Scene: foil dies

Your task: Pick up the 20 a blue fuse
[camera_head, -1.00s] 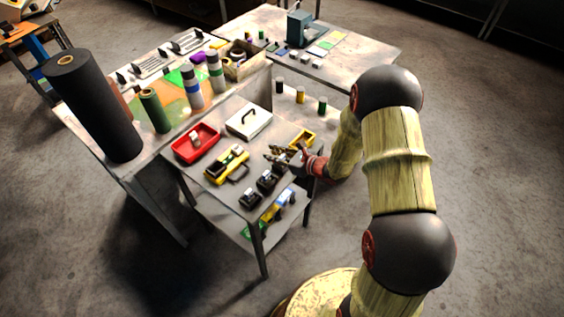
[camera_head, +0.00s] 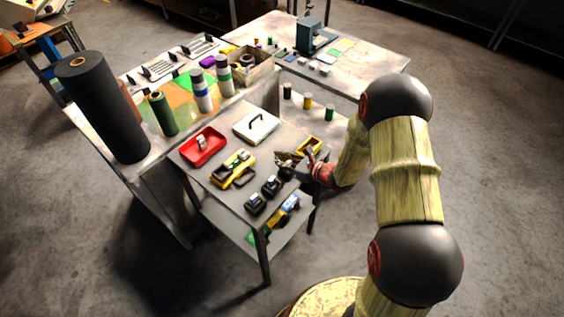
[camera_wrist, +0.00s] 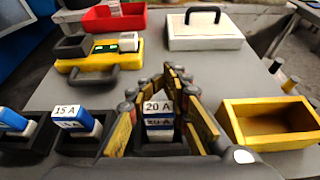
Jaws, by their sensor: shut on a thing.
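The 20 A fuse (camera_wrist: 158,108) is blue and white, with a "20 A" label on top, in the middle of the wrist view. My gripper (camera_wrist: 160,88) has its fingers on both sides of it and is shut on it. The fuse's lower end sits down among dark parts, and I cannot tell whether it is still inside a black holder. In the head view my gripper (camera_head: 289,160) is over the right part of the small table, and the fuse is too small to make out there.
A 15 A fuse (camera_wrist: 74,117) stands in a black holder to the left, with another blue fuse (camera_wrist: 14,121) beyond it. An empty yellow tray (camera_wrist: 268,120) is close on the right. A yellow device (camera_wrist: 100,62), red tray (camera_wrist: 110,22) and white case (camera_wrist: 205,30) lie behind.

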